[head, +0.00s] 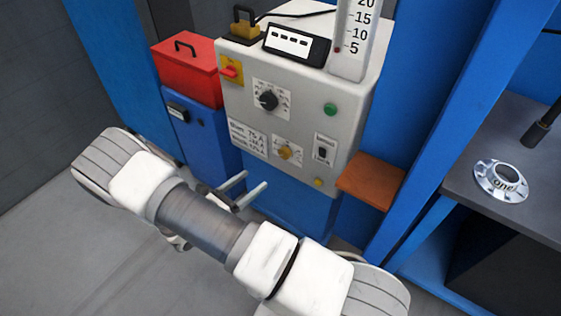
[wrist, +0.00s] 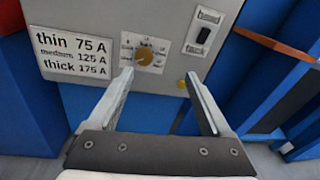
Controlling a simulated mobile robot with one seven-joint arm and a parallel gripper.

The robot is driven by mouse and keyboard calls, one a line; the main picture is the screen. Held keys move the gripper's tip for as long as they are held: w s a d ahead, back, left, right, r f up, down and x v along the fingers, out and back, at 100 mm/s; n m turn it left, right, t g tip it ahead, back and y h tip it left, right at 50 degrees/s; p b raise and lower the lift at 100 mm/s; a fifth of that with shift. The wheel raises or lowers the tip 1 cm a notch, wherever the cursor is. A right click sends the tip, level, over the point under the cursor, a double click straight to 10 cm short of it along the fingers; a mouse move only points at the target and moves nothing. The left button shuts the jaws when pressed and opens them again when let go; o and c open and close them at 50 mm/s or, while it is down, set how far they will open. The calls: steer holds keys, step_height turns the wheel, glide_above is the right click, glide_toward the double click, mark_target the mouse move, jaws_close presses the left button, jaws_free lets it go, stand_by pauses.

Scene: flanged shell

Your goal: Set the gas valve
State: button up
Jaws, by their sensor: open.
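A small brass-coloured knob (head: 285,152) sits on a white dial plate low on the front of a grey machine (head: 235,112). It also shows in the wrist view (wrist: 145,57), between and beyond my fingertips, a little left of centre. Its dial lettering is too small to read, so I cannot tell for sure that it is the gas valve. A larger black knob (head: 268,100) with its own dial is above it. My gripper (head: 241,189) is open and empty, in front of and below the panel. In the wrist view my fingers (wrist: 159,74) are spread wide, apart from the knob.
A switch (wrist: 204,34) is right of the brass knob, and a thin/medium/thick label (wrist: 75,55) is left. A brown ledge (head: 371,181) juts out at lower right. A red box (head: 187,72) stands left. A dark bench (head: 500,150) holds a flanged metal part (head: 500,181).

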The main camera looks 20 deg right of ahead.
mark_target(283, 154)
step_height(283, 154, down, 5)
steer(key=a+n+t, duration=0.1)
steer(key=n+t, duration=0.1)
steer(key=n, duration=0.1)
steer(key=x, duration=0.5)
steer(key=b+x, duration=0.1)
steer(key=x, duration=0.5)
steer(key=b+x, duration=0.1)
steer(key=x, duration=0.5)
steer(key=shift+w+r, duration=0.1)
steer(key=shift+w, duration=0.3)
jaws_close()
